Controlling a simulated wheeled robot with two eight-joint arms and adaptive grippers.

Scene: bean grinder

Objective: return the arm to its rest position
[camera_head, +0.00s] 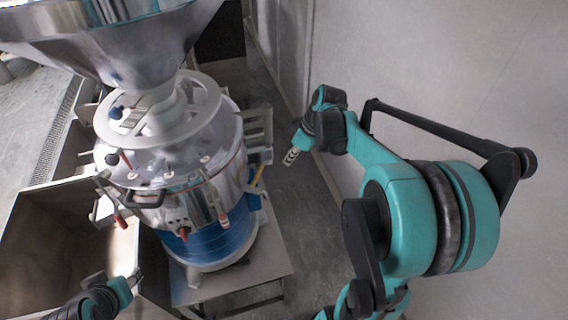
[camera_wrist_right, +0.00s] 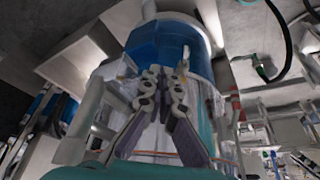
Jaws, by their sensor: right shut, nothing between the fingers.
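My right arm, teal and black, fills the right side of the head view. Its gripper (camera_head: 291,156) is shut and empty, in the air to the right of the bean grinder. The gripper's fingers also show in the right wrist view (camera_wrist_right: 162,75), with their tips together and the grinder's blue and silver body behind them. My left gripper (camera_head: 135,278) shows small at the lower left of the head view; its finger state is too small to tell. The grinder (camera_head: 215,225) is a silver and blue drum under a large metal hopper (camera_head: 120,45).
The grinder stands on a grey metal platform (camera_head: 270,262). A large open bin (camera_head: 60,225) is to its left. A pale wall (camera_head: 440,60) rises close behind and right of my right arm. Clear grey floor (camera_head: 290,205) lies between grinder and wall.

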